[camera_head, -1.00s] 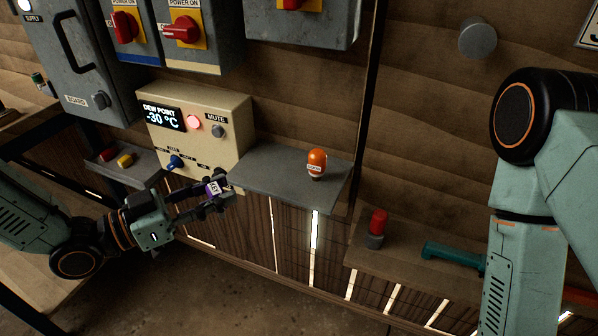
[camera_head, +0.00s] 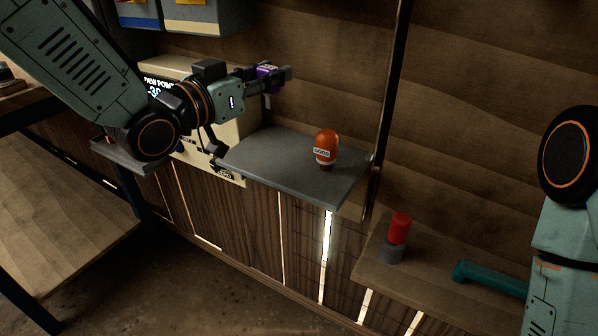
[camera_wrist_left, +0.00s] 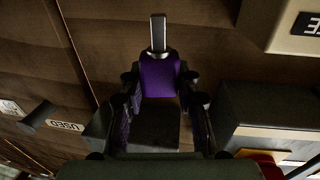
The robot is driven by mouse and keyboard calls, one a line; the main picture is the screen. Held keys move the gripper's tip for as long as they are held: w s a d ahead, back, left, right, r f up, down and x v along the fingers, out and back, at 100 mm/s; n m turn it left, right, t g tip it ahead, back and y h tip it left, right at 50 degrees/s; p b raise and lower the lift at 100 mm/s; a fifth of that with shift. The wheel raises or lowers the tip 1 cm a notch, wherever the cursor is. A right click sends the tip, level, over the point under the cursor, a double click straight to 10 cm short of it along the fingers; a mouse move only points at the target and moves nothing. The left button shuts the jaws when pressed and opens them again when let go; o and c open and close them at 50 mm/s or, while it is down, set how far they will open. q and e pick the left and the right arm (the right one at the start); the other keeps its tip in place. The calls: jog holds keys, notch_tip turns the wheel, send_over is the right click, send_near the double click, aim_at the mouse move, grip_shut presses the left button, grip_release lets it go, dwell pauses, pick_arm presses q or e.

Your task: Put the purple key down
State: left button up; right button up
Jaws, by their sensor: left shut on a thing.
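The purple key (camera_head: 267,71) is held in the fingers of my left gripper (camera_head: 274,80). The gripper is raised above the back left of the grey shelf (camera_head: 270,165), in front of the wooden wall, and key and shelf are apart. In the left wrist view, the purple key head (camera_wrist_left: 159,76) sits between the two fingers of my left gripper (camera_wrist_left: 160,98), with its metal shank pointing away from the gripper. My right gripper is out of view; only part of my right arm shows at the right.
An orange bulb-shaped object with a label (camera_head: 326,145) stands on the grey shelf, right of its middle. The shelf's left part looks bare. My left arm partly covers the beige dew point panel (camera_head: 235,135). A red-topped grey cylinder (camera_head: 398,230) and a teal handle (camera_head: 485,278) are lower right.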

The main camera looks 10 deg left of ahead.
pick_arm(q)
jog(key=shift+w+a+r+n+t+y+b, duration=0.15)
jog(key=shift+a+r+n+t+y+b, duration=0.35)
jog(key=shift+y, duration=0.3)
jog(key=shift+w+a, duration=0.2)
jog(key=shift+a, duration=0.05)
jog(key=b, duration=0.3)
send_over(265, 149)
notch_tip(265, 149, down, 6)
jog(key=shift+w+f+n+y, duration=0.1)
jog(key=shift+f+n+y, duration=0.2)
jog(key=shift+f, duration=0.15)
jog(key=shift+s+f+b, duration=0.2)
jog(key=shift+f+b, duration=0.35)
jog(key=shift+f, duration=0.9)
jog(key=shift+w, duration=0.2)
